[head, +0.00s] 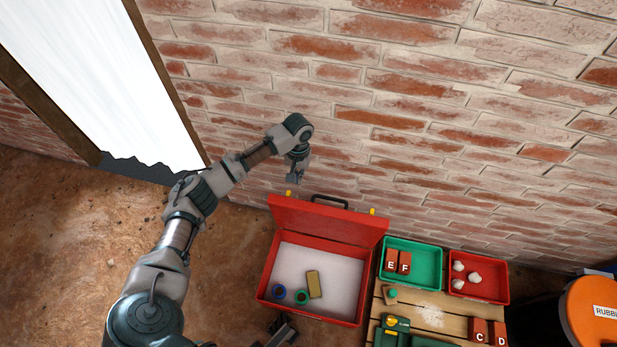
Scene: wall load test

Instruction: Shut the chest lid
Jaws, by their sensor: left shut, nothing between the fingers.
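The red chest (262,293) sits on the floor by the brick wall, with its lid (325,219) raised toward the wall. The lid has a black handle (329,201) and yellow latches on its upper edge. Inside the chest lie a yellow-brown block (314,284), a blue ring (279,292) and a green ring (301,297). My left gripper (294,180) is shut and empty, beyond the lid's upper edge near its left corner. What looks like my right gripper (284,329) shows partly at the bottom edge, in front of the chest; its fingers are unclear.
A wooden pallet-like table (428,311) stands to the right of the chest. It bears a green tray (426,262) with blocks E and F, a red tray (488,290) with white lumps, and blocks C and D (488,332). An orange drum (595,315) is far right.

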